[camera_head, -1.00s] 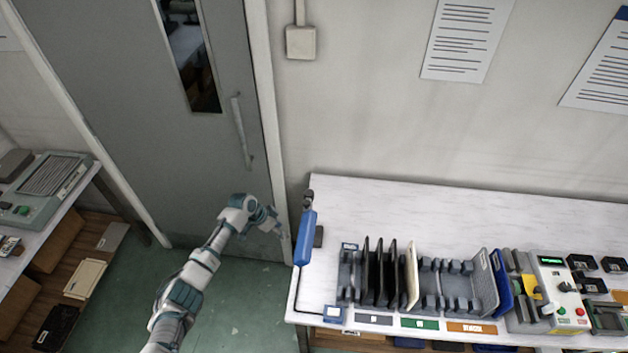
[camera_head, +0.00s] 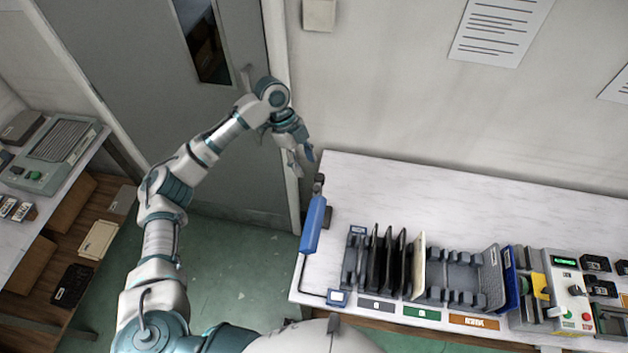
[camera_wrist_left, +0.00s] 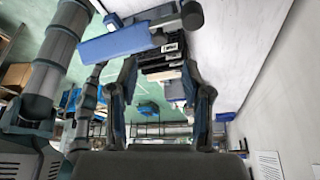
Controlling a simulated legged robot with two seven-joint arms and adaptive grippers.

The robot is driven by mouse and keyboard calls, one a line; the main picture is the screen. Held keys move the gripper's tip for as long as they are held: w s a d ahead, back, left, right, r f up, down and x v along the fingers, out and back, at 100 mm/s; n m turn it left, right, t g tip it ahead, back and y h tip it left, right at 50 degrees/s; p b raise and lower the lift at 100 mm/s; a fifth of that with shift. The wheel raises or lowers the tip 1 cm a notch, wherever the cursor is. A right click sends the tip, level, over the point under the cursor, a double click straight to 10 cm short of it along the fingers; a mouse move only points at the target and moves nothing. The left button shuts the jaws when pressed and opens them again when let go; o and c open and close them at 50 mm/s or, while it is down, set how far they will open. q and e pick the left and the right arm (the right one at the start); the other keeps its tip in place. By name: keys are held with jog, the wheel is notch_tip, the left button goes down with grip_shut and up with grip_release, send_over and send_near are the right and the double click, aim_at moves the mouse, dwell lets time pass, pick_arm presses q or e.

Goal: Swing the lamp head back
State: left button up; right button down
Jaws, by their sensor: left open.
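The lamp has a long blue head (camera_head: 313,225) at the left end of the white bench, with a dark joint at its far end and a thin dark arm running down to a blue base (camera_head: 338,297). The lamp head also shows in the left wrist view (camera_wrist_left: 122,44), lying across the top. My left gripper (camera_head: 299,163) is open and empty, just beyond the far end of the lamp head and apart from it. Its two fingers show spread in the left wrist view (camera_wrist_left: 165,100). My right gripper is not in view.
On the bench (camera_head: 440,195), a grey rack (camera_head: 455,280) holds several dark panels and one cream panel. A control box (camera_head: 568,290) stands to its right. The back of the bench is clear. A grey door (camera_head: 130,60) and wall stand behind my left arm.

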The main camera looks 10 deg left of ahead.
aim_at(315, 187)
pick_arm(q)
jog(key=p+x, duration=0.1)
jog(key=x, duration=0.7)
jog(key=shift+f, duration=0.2)
grip_shut()
